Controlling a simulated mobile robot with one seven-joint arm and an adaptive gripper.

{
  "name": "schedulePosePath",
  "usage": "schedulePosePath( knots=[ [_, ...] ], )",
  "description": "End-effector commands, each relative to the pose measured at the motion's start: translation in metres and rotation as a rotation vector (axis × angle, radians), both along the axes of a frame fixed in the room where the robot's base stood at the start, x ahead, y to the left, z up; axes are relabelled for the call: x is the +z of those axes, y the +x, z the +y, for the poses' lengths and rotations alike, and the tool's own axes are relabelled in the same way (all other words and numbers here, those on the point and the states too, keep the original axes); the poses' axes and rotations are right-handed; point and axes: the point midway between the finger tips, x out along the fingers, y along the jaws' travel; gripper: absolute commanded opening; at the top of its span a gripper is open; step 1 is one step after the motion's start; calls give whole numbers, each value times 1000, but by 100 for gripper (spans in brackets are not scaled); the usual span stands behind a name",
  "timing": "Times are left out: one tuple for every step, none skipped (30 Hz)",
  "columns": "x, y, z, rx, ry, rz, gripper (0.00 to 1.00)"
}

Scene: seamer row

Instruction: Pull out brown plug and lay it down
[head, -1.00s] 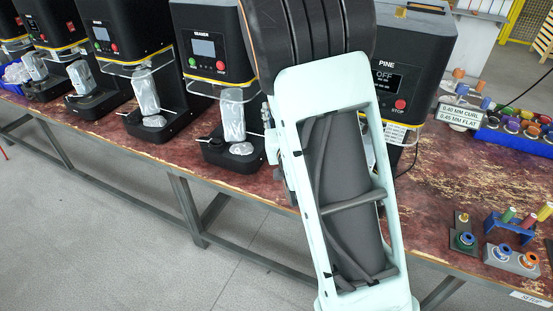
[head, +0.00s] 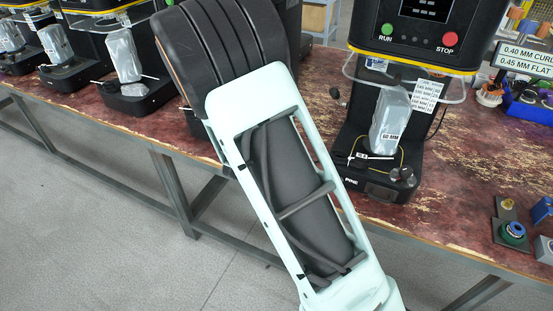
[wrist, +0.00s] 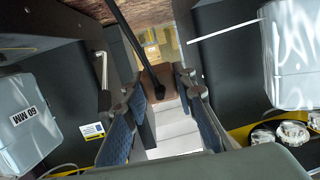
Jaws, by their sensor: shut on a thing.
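The brown plug (wrist: 162,86) is in the wrist view, between the tips of my gripper (wrist: 163,92). My gripper's blue-padded fingers are shut on its sides. A black cable (wrist: 128,32) runs from the plug to the top of the picture. Pale grey-white surfaces (wrist: 175,132) show beyond and below the plug; I cannot tell whether the plug touches them. In the head view my own arm hides the gripper and the plug.
Black machine bodies flank my gripper closely.

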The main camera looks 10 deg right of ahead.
Motion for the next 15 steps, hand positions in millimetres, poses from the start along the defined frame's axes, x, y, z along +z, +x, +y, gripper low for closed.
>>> schedulePosePath(
  knots=[
    [-30, -1, 5, -20, 5, 9, 0],
    [-39, -2, 7, -34, 7, 14, 0],
    [-49, -4, 10, -50, 12, 21, 0],
    [-57, -5, 11, -61, 15, 25, 0],
    [-63, -6, 12, -72, 18, 29, 0],
    [-71, -8, 15, -83, 21, 34, 0],
    [-75, -9, 16, -90, 23, 36, 0],
    [-79, -10, 17, -97, 26, 39, 0],
    [-83, -11, 18, -104, 27, 42, 0],
    [-86, -11, 18, -108, 28, 44, 0],
    [-87, -11, 19, -110, 29, 44, 0],
    [-89, -12, 20, -113, 29, 45, 0],
    [-90, -12, 20, -115, 30, 46, 0],
    [-91, -12, 20, -116, 31, 46, 0],
    [-92, -12, 20, -117, 31, 46, 0]
  ],
)
